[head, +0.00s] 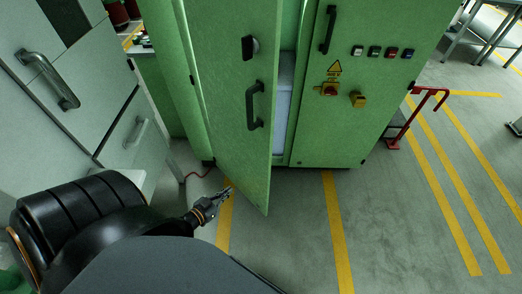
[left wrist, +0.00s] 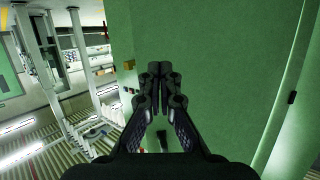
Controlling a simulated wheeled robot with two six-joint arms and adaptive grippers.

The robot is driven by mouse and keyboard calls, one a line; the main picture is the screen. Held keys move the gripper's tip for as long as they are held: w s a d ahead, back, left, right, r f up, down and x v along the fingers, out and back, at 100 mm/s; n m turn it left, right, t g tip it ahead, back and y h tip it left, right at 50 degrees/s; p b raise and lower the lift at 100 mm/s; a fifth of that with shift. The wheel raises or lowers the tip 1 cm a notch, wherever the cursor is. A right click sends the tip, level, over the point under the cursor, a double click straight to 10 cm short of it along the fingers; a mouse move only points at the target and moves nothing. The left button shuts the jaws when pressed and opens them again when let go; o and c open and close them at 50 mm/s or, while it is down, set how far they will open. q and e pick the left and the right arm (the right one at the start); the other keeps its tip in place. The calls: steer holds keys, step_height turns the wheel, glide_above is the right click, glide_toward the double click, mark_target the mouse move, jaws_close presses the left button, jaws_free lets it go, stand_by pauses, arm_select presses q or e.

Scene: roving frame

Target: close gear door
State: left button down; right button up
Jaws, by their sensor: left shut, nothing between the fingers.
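The green gear door (head: 230,90) stands ajar on the left of a green cabinet (head: 335,130), hinged at its left edge. A dark vertical handle (head: 254,106) and a dark latch (head: 250,47) are on its face. A pale interior shows in the gap at its right. My left gripper (head: 227,191) is shut and empty, low in front of the door's lower part. In the left wrist view the shut fingers (left wrist: 159,72) point along the green door surface (left wrist: 215,70); I cannot tell whether they touch it. My right gripper is not in view.
Grey drawers with metal handles (head: 50,80) stand close on the left. The cabinet's right front has a dark handle (head: 327,30), buttons and a red-yellow switch (head: 329,89). A red cart (head: 412,118) stands at right. The yellow-striped floor (head: 400,220) in front is clear.

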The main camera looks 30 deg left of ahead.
arm_select(q)
steer(key=w+d+r+m+t+h, duration=0.1)
steer(key=w+d+r+t+h, duration=0.15)
steer(key=r, duration=0.75)
steer(key=b, duration=0.7)
glide_toward(268, 154)
steer(key=shift+h, duration=0.35)
steer(key=x, duration=0.5)
steer(key=shift+w+f, duration=0.15)
steer(key=shift+w, duration=0.2)
steer(key=shift+w+b, duration=0.3)
steer(key=shift+w, duration=0.05)
steer(key=shift+w+d, duration=0.1)
steer(key=shift+w, duration=0.1)
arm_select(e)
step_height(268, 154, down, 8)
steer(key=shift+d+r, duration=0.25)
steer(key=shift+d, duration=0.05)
arm_select(q)
steer(key=shift+w, duration=0.1)
